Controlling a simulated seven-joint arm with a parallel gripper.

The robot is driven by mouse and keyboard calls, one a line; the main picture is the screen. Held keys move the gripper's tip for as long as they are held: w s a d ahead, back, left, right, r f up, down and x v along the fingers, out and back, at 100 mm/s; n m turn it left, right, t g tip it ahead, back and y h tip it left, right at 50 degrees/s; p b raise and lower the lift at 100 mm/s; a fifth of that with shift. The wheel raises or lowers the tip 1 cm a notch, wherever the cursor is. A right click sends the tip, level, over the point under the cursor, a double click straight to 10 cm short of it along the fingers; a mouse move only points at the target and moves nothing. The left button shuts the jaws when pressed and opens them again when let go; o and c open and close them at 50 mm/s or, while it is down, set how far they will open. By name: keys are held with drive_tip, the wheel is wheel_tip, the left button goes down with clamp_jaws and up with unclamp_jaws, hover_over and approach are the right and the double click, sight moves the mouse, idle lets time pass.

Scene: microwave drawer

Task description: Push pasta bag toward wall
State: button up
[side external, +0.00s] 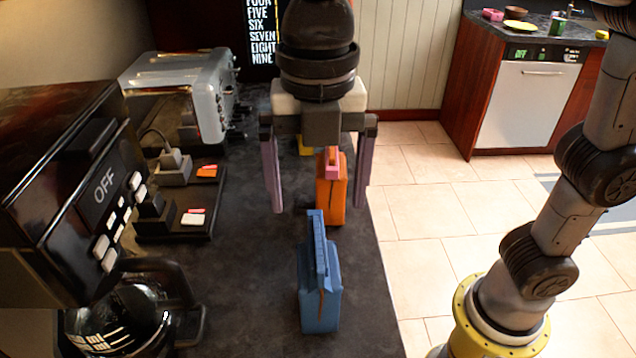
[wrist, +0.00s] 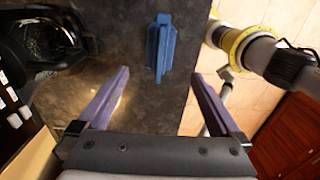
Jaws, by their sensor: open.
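Two upright bags with clips on top stand on the dark counter (side external: 240,265): a blue one (side external: 318,298) in front and an orange one (side external: 330,203) with a pink clip behind it. No label shows which one is the pasta bag. My gripper (side external: 320,211) points down with its two purple fingers spread wide and nothing between them. In the side view the orange bag shows between the fingers; its depth relative to them is hard to judge. The wrist view shows the blue bag (wrist: 161,47) beyond the open fingertips (wrist: 160,74). A light panelled wall (side external: 402,60) stands at the back.
A coffee machine (side external: 75,170) with a glass pot fills the left front. A silver toaster (side external: 185,90) and plugs on a power strip (side external: 205,195) lie farther back on the left. The counter's right edge drops to the tiled floor (side external: 440,220). A yellow item (side external: 305,147) is mostly hidden behind my gripper.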

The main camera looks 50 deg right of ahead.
sight(319, 297)
drive_tip(key=shift+f, duration=0.1)
wheel_tip(319, 297, down, 14)
drive_tip(key=shift+r, duration=0.2)
idle(0.4)
clamp_jaws()
idle(0.5)
